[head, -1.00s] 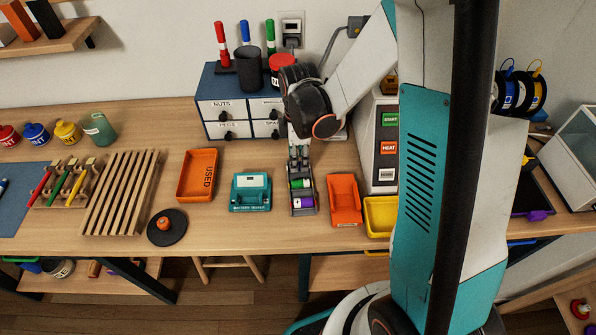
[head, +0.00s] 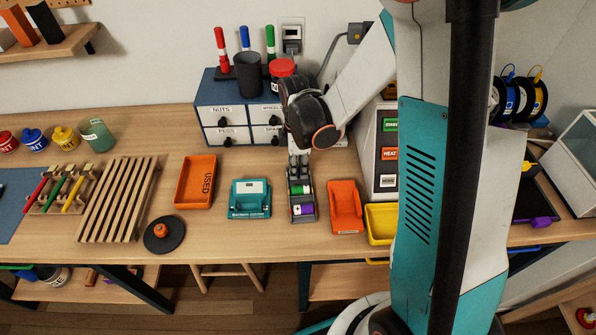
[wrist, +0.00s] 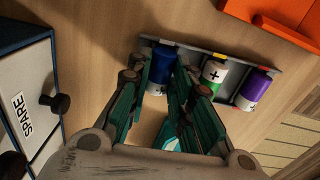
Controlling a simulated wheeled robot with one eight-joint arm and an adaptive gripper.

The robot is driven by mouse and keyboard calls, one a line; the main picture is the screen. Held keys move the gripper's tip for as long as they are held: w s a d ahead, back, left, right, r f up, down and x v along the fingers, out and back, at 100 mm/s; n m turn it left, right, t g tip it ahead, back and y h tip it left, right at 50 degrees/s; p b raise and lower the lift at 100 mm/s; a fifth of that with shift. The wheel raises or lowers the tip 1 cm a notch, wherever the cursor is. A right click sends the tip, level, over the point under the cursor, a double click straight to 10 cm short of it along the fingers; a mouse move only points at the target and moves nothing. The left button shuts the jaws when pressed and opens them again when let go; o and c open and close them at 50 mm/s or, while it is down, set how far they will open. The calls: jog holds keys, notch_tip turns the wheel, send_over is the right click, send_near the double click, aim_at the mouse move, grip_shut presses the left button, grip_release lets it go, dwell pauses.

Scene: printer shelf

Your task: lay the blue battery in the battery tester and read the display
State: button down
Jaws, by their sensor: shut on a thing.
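My gripper (wrist: 160,84) is shut on the blue battery (wrist: 162,62), its fingers on either side of it in the wrist view. The blue battery is at one end of the grey battery tray (wrist: 196,52), beside a green-and-white battery (wrist: 214,78) and a purple-and-white battery (wrist: 253,88). In the head view, my gripper (head: 298,172) is low at the tray's far end and hides the blue battery. The teal battery tester (head: 250,210) stands just left of the tray, its cradle empty. Its small display is too small to read.
An orange bin (head: 345,218) and a yellow bin (head: 381,232) stand right of the tray. An orange USED tray (head: 183,195) lies left of the tester. A drawer cabinet (head: 212,90) stands behind. Some table is clear before the tester.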

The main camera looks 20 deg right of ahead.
jog(key=shift+r+p, duration=2.15)
jog(key=shift+r, duration=1.2)
